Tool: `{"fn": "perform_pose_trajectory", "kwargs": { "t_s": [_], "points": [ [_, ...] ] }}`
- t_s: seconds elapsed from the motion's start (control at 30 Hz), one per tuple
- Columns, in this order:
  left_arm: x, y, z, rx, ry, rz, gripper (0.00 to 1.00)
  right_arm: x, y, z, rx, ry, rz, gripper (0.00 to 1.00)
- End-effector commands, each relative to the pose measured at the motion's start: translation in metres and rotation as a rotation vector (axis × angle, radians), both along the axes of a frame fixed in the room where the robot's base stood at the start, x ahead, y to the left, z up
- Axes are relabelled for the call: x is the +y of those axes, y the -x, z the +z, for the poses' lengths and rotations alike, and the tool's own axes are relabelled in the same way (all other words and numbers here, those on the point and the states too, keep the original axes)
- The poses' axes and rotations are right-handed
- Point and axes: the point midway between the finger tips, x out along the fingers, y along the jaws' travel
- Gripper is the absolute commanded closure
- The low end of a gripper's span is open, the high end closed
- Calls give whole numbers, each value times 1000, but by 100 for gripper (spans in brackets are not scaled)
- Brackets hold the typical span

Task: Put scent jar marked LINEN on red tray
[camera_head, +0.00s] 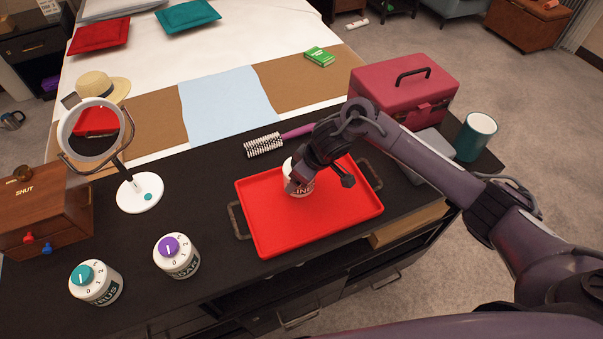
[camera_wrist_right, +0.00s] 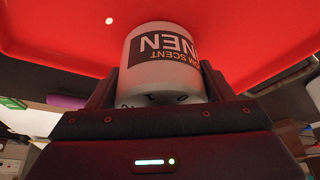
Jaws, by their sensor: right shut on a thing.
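The white scent jar (camera_head: 303,191) has a dark label whose visible letters fit LINEN. It is upright within the outline of the red tray (camera_head: 275,228), towards its far left part. My right gripper (camera_head: 301,174) reaches down over the jar and is shut on it. In the right wrist view the jar (camera_wrist_right: 165,65) sits between the two fingers (camera_wrist_right: 158,88), with its label upside down and the red tray behind it. I cannot tell whether its base touches the tray. My left gripper is not in view.
Two similar jars, one with a teal knob (camera_head: 95,283) and one with a purple knob (camera_head: 177,256), stand front left. A hairbrush (camera_head: 270,142) lies behind the tray. A mirror (camera_head: 140,192), wooden box (camera_head: 40,215), pink case (camera_head: 400,95) and teal cup (camera_head: 474,138) stand around.

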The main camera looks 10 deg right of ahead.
Motion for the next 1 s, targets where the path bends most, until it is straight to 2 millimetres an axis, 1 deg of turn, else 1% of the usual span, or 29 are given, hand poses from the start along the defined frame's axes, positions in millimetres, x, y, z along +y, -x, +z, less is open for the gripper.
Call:
{"fn": "perform_pose_trajectory", "kwargs": {
  "t_s": [0.03, 0.07, 0.2, 0.47, 0.53, 0.63, 0.77, 1.0],
  "points": [
    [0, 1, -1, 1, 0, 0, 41, 0, 0, -2, 0, 0, -1, 53],
    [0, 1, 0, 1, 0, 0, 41, 0, 0, -2, 1, 0, -1, 23],
    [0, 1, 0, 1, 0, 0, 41, 0, 0, -2, 1, 1, 0, 4],
    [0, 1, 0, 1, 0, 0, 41, 0, 0, -1, 1, 1, 0, 3],
    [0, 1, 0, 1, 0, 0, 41, 0, 0, 1, 0, 0, 1, 3],
    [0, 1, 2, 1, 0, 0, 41, -2, 2, 10, -1, 1, 0, 3],
    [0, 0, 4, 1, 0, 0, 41, -9, 8, 33, -4, 1, 1, 3],
    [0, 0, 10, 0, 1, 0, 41, -23, 22, 82, -3, 2, 2, 3]
  ]
}}
